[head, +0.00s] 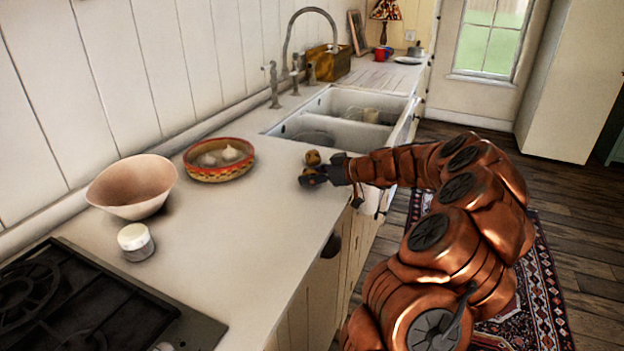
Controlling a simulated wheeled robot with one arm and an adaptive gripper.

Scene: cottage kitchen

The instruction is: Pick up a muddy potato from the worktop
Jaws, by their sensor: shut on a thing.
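Two small brown potatoes are at the right edge of the white worktop (235,230), just in front of the sink. The farther potato (312,157) sits just behind my gripper's fingers. The nearer potato (306,176) is at the fingertips of my gripper (318,175), which is shut on it. My arm reaches in from the right, low over the worktop. The fingers hide part of the held potato. I cannot tell whether it touches the worktop.
A patterned bowl (219,174) holding pale bulbs and a pink bowl (132,199) stand to the left. A white-lidded jar (136,242) is near the black hob (60,300). The double sink (290,126) with dishes lies behind. The middle worktop is clear.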

